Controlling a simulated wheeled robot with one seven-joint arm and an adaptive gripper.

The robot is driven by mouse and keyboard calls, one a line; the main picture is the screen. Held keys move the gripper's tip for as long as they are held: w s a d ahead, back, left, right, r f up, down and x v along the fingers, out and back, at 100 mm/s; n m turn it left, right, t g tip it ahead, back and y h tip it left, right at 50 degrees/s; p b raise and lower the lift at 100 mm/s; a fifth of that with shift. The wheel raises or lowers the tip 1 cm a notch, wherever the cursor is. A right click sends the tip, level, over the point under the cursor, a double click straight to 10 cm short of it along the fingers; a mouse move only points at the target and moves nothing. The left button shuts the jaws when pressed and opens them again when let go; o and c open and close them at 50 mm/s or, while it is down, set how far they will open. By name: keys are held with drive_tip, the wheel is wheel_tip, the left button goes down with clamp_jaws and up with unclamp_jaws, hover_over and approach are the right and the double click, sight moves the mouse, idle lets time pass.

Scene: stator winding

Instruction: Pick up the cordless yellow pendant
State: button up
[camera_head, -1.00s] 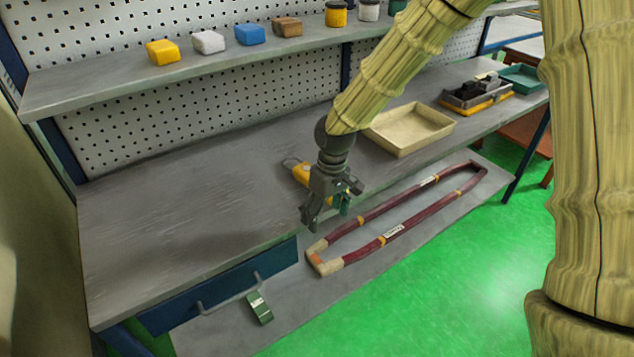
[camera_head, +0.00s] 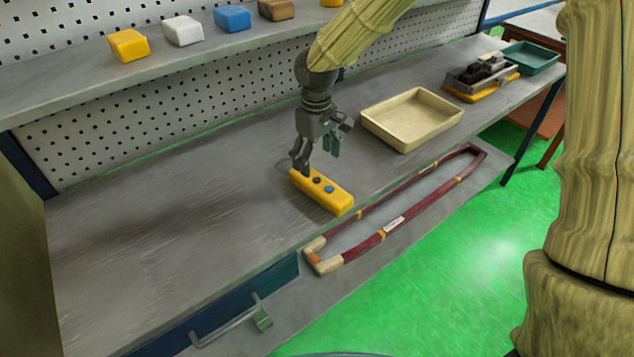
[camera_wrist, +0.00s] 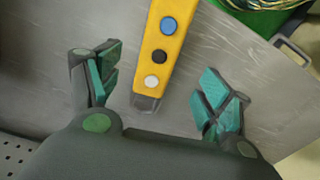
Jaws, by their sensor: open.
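The yellow pendant (camera_head: 322,191) lies on the grey workbench near its front edge. It has a row of round buttons, and no cord shows on it in the head view. In the wrist view the pendant (camera_wrist: 165,45) has blue, black and white buttons and a grey end. My gripper (camera_head: 318,164) is over the pendant's far left end in the head view. In the wrist view my gripper (camera_wrist: 155,90) is open, with one teal-padded finger on each side of the pendant and a gap on both sides. The fingers do not touch it.
A cream tray (camera_head: 412,118) stands to the right on the bench. Coloured blocks (camera_head: 232,18) line the upper shelf. The bench left of the pendant is clear.

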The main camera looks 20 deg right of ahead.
sight(318, 181)
wheel_tip(318, 181, down, 4)
drive_tip(key=shift+w+a+f, duration=0.15)
drive_tip(key=shift+s+f+p, duration=0.2)
drive_tip(key=shift+f+p, duration=0.1)
drive_tip(key=shift+p, duration=0.1)
drive_tip(key=shift+d+f+p, duration=0.15)
drive_tip(key=shift+f+p, duration=0.15)
drive_tip(key=shift+f, duration=0.85)
drive_tip(key=shift+d+f+p, duration=0.1)
drive_tip(key=shift+f+p, duration=0.15)
drive_tip(key=shift+f, duration=0.9)
drive_tip(key=shift+c, duration=0.2)
drive_tip(key=c, duration=1.4)
drive_tip(key=shift+r, duration=0.1)
